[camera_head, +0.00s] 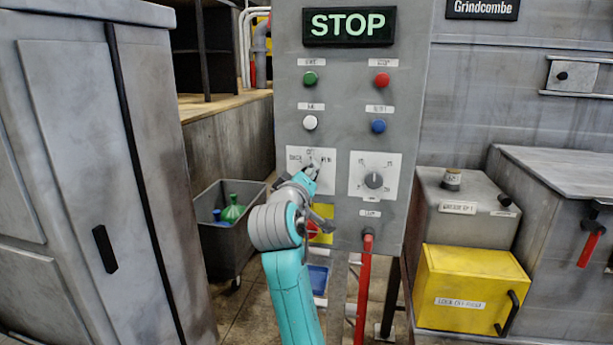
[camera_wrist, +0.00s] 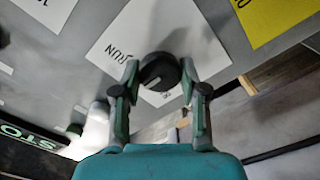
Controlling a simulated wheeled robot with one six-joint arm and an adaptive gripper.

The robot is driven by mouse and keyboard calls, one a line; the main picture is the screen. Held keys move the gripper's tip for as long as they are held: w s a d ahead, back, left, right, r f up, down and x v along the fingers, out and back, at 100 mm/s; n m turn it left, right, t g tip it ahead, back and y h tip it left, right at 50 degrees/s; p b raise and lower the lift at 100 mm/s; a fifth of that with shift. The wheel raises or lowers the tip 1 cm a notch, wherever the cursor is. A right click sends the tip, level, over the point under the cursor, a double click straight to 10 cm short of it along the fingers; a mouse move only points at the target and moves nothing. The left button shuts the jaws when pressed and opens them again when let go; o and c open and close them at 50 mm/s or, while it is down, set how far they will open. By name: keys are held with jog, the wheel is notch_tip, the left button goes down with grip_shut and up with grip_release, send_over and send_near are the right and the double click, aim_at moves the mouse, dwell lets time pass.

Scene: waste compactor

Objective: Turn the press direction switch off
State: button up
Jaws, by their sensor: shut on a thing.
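The press direction switch is a round black knob (camera_wrist: 160,70) on a white plate (camera_head: 296,156) marked BACK, OFF and RUN, on the grey control panel. In the head view my gripper (camera_head: 313,168) is at this plate and hides most of the knob. In the wrist view my gripper (camera_wrist: 160,76) has one finger on each side of the knob and is shut on it. The word RUN shows up and to the left of the knob there. I cannot tell clearly which mark the knob points to.
A second black knob (camera_head: 374,181) sits on its own plate to the right. Green, red, white and blue buttons and a lit STOP sign (camera_head: 349,26) are above. A red lever (camera_head: 365,270) hangs below the panel. A grey cabinet (camera_head: 90,170) stands left.

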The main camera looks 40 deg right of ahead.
jog(key=o, duration=1.1)
jog(key=v, duration=1.2)
jog(key=shift+f, duration=0.1)
